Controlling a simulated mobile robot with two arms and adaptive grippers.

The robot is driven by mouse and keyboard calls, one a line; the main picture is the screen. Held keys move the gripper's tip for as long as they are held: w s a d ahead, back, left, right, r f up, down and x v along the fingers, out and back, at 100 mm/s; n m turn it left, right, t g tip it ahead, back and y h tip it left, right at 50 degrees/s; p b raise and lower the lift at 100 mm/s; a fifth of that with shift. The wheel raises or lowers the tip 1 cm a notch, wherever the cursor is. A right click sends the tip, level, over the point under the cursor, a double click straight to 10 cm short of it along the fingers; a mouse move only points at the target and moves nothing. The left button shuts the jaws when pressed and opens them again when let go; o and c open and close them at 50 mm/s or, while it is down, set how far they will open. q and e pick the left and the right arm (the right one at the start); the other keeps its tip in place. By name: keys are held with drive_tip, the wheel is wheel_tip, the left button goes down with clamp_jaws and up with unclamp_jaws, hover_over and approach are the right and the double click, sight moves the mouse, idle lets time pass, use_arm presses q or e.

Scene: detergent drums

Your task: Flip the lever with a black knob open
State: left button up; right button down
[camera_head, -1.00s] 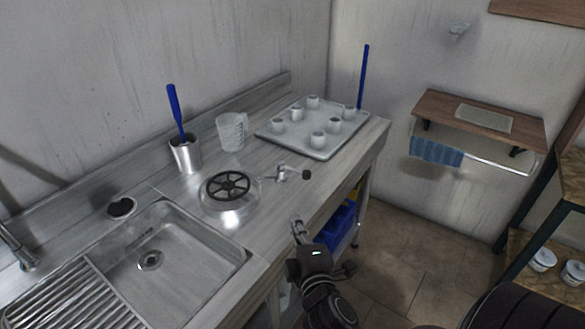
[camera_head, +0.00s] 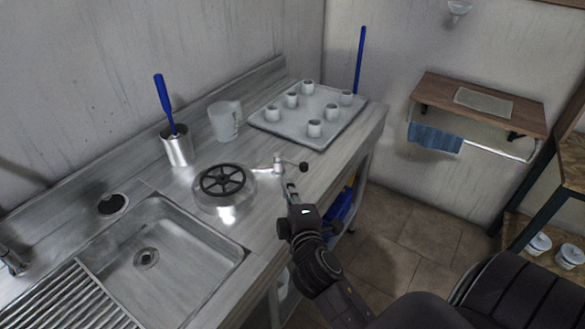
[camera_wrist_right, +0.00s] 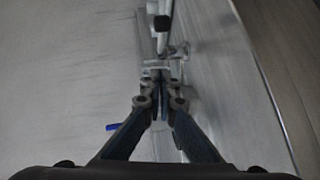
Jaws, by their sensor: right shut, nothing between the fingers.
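The lever is a short metal handle (camera_head: 289,163) with a black knob (camera_head: 304,167). It sticks out to the right from a small metal post (camera_head: 277,164) on the worktop, beside a round drum with a black spoked wheel (camera_head: 223,181). My right gripper (camera_head: 291,187) is just in front of the post and below the lever, near the counter's front edge. Its fingers are shut and empty. In the right wrist view the closed fingertips (camera_wrist_right: 159,82) point towards pale metal parts (camera_wrist_right: 163,50); whether they touch is unclear. My left gripper is not in view.
A tray (camera_head: 262,124) with several white cups stands behind the lever. A clear jug (camera_head: 225,121) and a metal cup (camera_head: 178,147) with a blue-handled tool stand behind the drum. A sink (camera_head: 190,252) is at the left front. The worktop between lever and tray is clear.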

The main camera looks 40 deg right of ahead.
sight(291, 162)
drive_tip(key=x, duration=0.4)
drive_tip(key=shift+r, duration=0.2)
drive_tip(key=w+d, duration=0.1)
drive_tip(key=w+d+f+p, duration=0.1)
drive_tip(key=d, duration=0.1)
drive_tip(key=shift+w+d, duration=0.15)
drive_tip(key=shift+d, duration=0.35)
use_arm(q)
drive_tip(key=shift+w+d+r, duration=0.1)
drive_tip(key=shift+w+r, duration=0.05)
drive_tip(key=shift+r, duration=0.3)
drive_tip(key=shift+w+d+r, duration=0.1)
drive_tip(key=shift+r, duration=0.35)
use_arm(e)
drive_tip(key=shift+f, duration=0.1)
drive_tip(key=shift+w, duration=0.1)
use_arm(q)
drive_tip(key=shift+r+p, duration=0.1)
drive_tip(key=shift+p, duration=0.2)
use_arm(e)
drive_tip(key=shift+d, duration=0.1)
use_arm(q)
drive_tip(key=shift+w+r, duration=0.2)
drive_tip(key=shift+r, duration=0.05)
use_arm(e)
drive_tip(key=shift+d+n+y, duration=0.2)
drive_tip(key=shift+n+y, duration=0.1)
drive_tip(key=shift+y, duration=0.1)
